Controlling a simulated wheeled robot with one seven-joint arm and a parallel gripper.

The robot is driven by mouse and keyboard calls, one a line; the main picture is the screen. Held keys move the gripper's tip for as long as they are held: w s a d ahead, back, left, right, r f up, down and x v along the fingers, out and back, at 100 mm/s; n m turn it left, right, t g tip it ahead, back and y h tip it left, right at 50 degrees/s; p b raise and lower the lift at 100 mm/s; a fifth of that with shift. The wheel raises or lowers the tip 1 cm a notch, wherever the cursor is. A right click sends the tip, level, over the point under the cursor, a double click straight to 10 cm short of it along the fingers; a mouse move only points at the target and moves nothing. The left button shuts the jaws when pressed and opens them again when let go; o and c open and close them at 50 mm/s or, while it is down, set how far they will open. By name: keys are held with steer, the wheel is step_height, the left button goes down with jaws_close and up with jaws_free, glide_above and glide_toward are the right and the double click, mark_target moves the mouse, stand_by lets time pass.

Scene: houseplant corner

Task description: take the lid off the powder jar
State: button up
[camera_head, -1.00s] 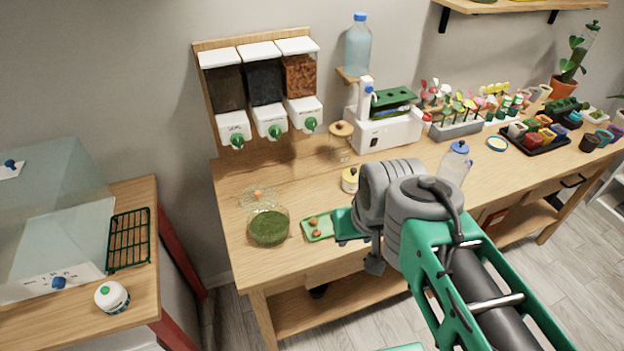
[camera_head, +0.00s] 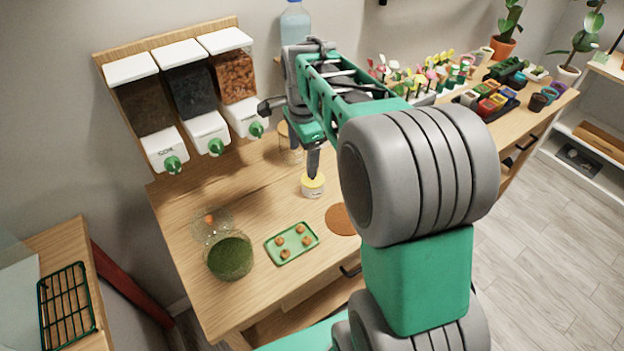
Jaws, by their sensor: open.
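The powder jar (camera_head: 313,191) is a small white jar with a label, upright on the wooden bench. Its yellow lid (camera_head: 312,181) is on top. My gripper (camera_head: 313,172) points straight down over the jar, with its dark fingertips right at the lid. I cannot tell whether the fingers touch the lid or are just above it. The gripper is open, and one finger hides most of the other from this side.
Left of the jar are a glass bowl of green stuff (camera_head: 230,257) and a green tray (camera_head: 291,243) of small brown pieces. A brown disc (camera_head: 343,219) lies to the right. A glass canister (camera_head: 290,152) stands close behind.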

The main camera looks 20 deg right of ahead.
steer(key=shift+o, duration=0.9)
steer(key=w+d+f+m, duration=0.1)
steer(key=f+m, duration=0.1)
steer(key=w+d+f+m, duration=0.1)
steer(key=w+f+m, duration=0.1)
steer(key=w+d+f+m+g, duration=0.1)
steer(key=w+d+f+m, duration=0.1)
steer(key=m, duration=0.1)
steer(key=shift+m, duration=0.3)
steer(key=f, duration=0.2)
steer(key=f+p, duration=0.1)
steer(key=f, duration=0.2)
steer(key=f+p, duration=0.1)
steer(key=f, duration=0.1)
steer(key=shift+s+d+f, duration=0.15)
steer(key=shift+d+f, duration=0.15)
steer(key=c, duration=1.4)
steer(key=shift+c, duration=0.2)
steer(key=shift+r, duration=0.15)
